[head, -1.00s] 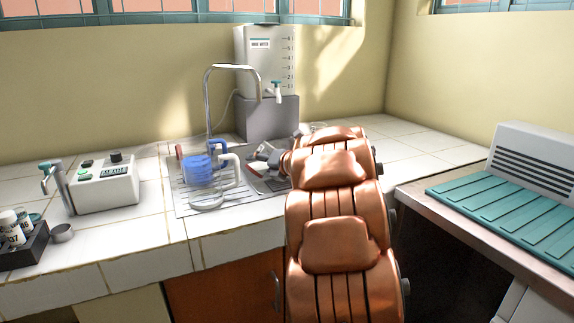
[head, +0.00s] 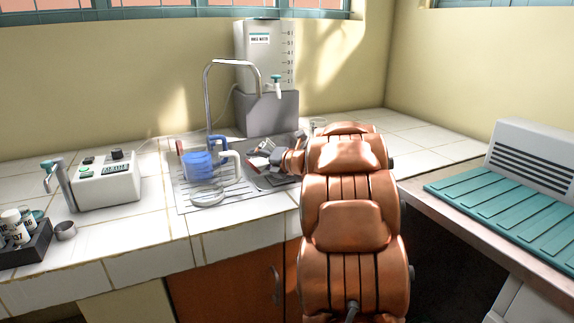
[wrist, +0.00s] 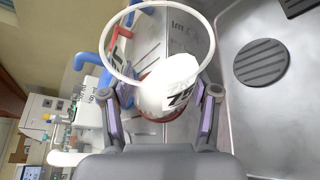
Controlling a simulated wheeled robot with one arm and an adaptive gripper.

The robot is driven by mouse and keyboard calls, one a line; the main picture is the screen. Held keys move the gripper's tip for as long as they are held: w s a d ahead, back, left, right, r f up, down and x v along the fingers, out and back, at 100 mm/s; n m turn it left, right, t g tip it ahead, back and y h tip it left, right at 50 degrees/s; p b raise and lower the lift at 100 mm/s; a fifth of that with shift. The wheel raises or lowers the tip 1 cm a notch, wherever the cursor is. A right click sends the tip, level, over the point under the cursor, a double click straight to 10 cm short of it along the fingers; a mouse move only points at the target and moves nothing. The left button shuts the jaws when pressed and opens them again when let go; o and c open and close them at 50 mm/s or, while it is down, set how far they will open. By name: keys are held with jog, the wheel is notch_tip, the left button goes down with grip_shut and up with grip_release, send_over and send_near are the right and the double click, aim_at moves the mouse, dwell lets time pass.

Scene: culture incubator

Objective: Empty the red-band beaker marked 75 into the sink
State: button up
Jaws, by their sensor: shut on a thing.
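My gripper (wrist: 160,98) is shut on a clear beaker in the wrist view, with a finger on each side of it. The red-band beaker (wrist: 172,90) has a white label with dark digits, partly cut off, and a bit of red at its lower edge. Its round pale rim shows toward the top left. Whether liquid is in it I cannot tell. The steel sink (wrist: 285,110) lies to the right, with a round slotted drain (wrist: 262,62). In the head view my gripper (head: 265,160) is over the sink (head: 268,184), and my arm hides part of it.
A tall faucet (head: 207,95) rises behind. A water tank (head: 265,60) stands at the back. A control box (head: 108,182) and a bottle rack (head: 32,245) are on the left.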

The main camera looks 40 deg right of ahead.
aim_at(269, 141)
jog(key=shift+f, duration=0.1)
jog(key=shift+r+m+t+y+p, duration=0.4)
jog(key=shift+m+p, duration=0.5)
jog(key=shift+p, duration=0.9)
jog(key=shift+f+m+p, duration=0.15)
jog(key=shift+m+p, duration=0.55)
jog(key=shift+p, duration=0.55)
jog(key=shift+s+d+r+m+t+y+p, duration=0.25)
jog(key=shift+d+r+m+t+p, duration=0.25)
jog(key=shift+d+m+p, duration=0.3)
jog(key=shift+d+r+m+t+p, duration=0.2)
jog(key=shift+r+m+t+p, duration=0.25)
jog(key=shift+m, duration=0.3)
jog(key=shift+d+r+m+t+p, duration=0.15)
jog(key=shift+r+m+t+p, duration=0.2)
jog(key=shift+m+p, duration=0.3)
dwell(1.3)
jog(key=shift+s+d+r+m+p, duration=0.1)
jog(key=shift+d+r+m+p, duration=0.05)
jog(key=shift+r+m+p, duration=0.4)
jog(key=shift+s+d+r+m+p, duration=0.1)
jog(key=shift+d+r+m+p, duration=0.1)
jog(key=shift+r+m, duration=0.3)
dwell(0.3)
